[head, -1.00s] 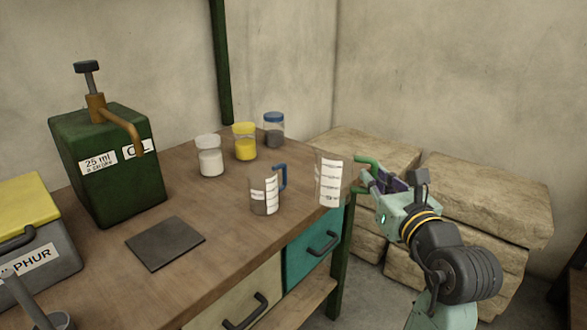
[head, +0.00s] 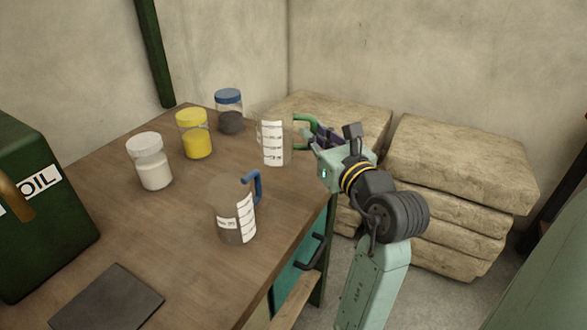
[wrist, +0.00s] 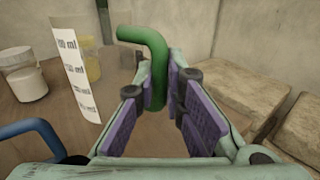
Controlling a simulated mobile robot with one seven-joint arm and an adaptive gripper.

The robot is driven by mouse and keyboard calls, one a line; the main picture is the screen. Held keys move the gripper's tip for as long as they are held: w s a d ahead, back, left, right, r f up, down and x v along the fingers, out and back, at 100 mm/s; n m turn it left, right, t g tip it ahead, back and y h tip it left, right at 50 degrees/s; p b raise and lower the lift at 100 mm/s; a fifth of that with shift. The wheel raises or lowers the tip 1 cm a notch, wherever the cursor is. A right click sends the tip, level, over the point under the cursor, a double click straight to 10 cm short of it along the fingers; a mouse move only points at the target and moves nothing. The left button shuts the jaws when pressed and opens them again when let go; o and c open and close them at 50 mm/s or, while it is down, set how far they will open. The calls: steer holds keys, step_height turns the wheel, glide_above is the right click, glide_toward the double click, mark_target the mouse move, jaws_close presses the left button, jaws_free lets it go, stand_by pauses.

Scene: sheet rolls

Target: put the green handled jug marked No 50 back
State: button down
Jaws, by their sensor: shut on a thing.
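The green handled jug (head: 272,141) is clear with a white measuring label, and shows at the right back of the bench top in the head view. Its green handle (wrist: 157,70) stands between the purple pads of my gripper (wrist: 160,100) in the wrist view. My gripper (head: 314,140) is shut on that handle from the right side. The jug looks upright; I cannot tell whether its base touches the bench. Its label (wrist: 76,75) shows ml marks at the left of the wrist view; no No 50 mark is readable.
A blue handled jug (head: 236,212) stands nearer on the bench (head: 190,240). White (head: 150,162), yellow (head: 194,134) and blue-lidded (head: 230,112) jars stand behind. A dark plate (head: 108,298) and green oil box (head: 40,225) are at left. Stacked sacks (head: 455,165) lie right of the bench.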

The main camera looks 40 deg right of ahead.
step_height(320, 180, down, 7)
steer(key=shift+f, duration=0.15)
stand_by(0.4)
steer(key=shift+f, duration=0.15)
steer(key=c, duration=1.7)
jaws_free()
steer(key=shift+s, duration=0.25)
steer(key=b+v, duration=0.2)
steer(key=v, duration=0.9)
steer(key=shift+s+a, duration=0.2)
steer(key=shift+s, duration=0.1)
